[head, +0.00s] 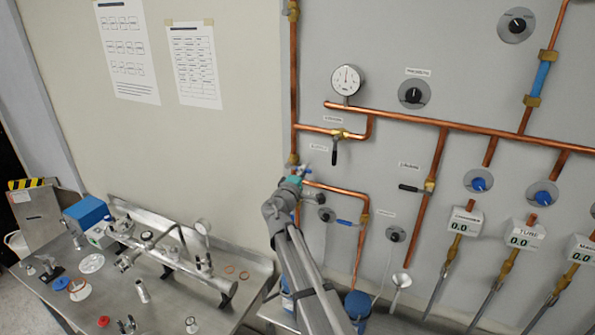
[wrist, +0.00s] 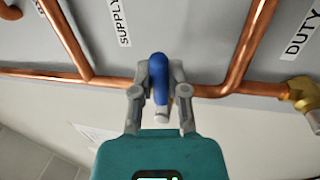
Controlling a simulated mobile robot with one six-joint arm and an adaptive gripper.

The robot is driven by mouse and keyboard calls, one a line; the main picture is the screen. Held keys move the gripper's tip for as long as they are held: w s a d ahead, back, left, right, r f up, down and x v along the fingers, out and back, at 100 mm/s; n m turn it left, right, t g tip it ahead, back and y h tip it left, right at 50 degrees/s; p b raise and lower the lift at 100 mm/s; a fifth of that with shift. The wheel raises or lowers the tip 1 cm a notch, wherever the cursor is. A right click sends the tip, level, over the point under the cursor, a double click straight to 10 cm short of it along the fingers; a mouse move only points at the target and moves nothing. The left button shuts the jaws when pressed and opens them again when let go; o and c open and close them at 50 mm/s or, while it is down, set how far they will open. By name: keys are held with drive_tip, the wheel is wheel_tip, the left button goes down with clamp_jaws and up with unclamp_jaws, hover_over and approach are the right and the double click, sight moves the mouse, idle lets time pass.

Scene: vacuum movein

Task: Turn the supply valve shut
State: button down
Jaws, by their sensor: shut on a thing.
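The supply valve has a blue handle (wrist: 158,66), which sits between my fingers in the wrist view. A label reading SUPPLY (wrist: 121,22) is on the panel beside it. My gripper (wrist: 159,84) is shut on the blue handle, with one finger on each side of it. In the head view my gripper (head: 302,173) reaches up to the copper pipe (head: 294,125) at the left of the panel, just under a small label (head: 318,148). The valve body is mostly hidden behind the handle and my fingers.
A DUTY label (wrist: 303,36) and a brass fitting (wrist: 298,92) are at the right in the wrist view. In the head view, a black-handled valve (head: 335,152) and a round gauge (head: 346,79) are above right. A steel bench (head: 175,300) with apparatus stands lower left.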

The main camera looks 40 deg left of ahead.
drive_tip(key=shift+d, duration=0.25)
drive_tip(key=c, duration=0.6)
unclamp_jaws()
drive_tip(key=shift+w, duration=0.1)
drive_tip(key=shift+c, duration=0.2)
drive_tip(key=shift+s+a, duration=0.2)
drive_tip(key=shift+w, duration=0.1)
